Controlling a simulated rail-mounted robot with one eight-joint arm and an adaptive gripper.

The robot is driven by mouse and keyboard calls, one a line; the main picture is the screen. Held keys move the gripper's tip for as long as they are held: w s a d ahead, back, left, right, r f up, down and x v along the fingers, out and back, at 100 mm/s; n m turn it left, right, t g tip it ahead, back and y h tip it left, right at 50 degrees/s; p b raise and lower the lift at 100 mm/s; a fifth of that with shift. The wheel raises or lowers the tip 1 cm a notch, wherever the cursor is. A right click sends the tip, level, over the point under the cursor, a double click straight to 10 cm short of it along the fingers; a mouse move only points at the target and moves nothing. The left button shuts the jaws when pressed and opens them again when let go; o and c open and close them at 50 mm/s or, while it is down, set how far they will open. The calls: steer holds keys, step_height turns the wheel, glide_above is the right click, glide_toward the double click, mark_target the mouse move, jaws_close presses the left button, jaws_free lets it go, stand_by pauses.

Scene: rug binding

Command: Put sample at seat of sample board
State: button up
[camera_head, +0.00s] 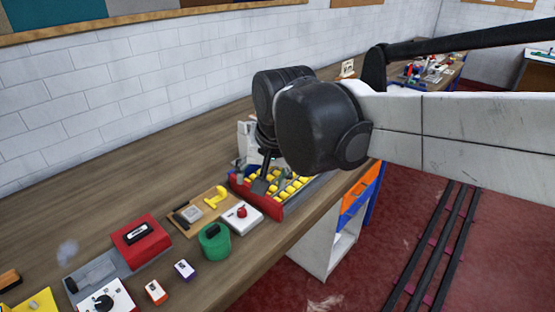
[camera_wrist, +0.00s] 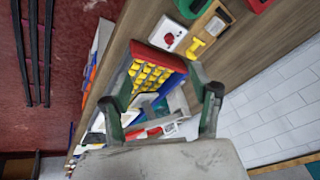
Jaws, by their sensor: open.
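My gripper (camera_head: 264,174) is open over the red tray with yellow blocks in the head view. In the wrist view its two fingers (camera_wrist: 160,68) are spread on either side of the tray, and nothing is held between them. A tan wooden board (camera_head: 186,224) lies left of the tray in the head view, with a yellow hook-shaped piece, a pale square and a dark piece on it. It also shows near the top of the wrist view (camera_wrist: 207,28). I cannot tell for sure which thing is the sample or the sample board.
The red tray (camera_head: 270,207) with several yellow blocks stands near the bench (camera_head: 250,249) edge. A white box with a red knob (camera_head: 241,217), green round container (camera_head: 214,241) and red box (camera_head: 141,242) stand to its left. Blue and orange bins (camera_head: 361,190) are below the bench at right.

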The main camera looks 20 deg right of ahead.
steer(key=s+d+f+n+t, duration=0.1)
steer(key=s+d+f+n, duration=0.1)
steer(key=s, duration=0.3)
steer(key=s+d+f+n+t, duration=0.1)
steer(key=s+d+n, duration=0.1)
steer(key=s, duration=0.3)
steer(key=shift+s+d+f+h, duration=0.3)
steer(key=shift+s+d+f, duration=0.05)
steer(key=shift+d, duration=0.05)
steer(key=shift+f, duration=0.1)
steer(key=shift+f+b, duration=0.85)
steer(key=shift+b, duration=0.1)
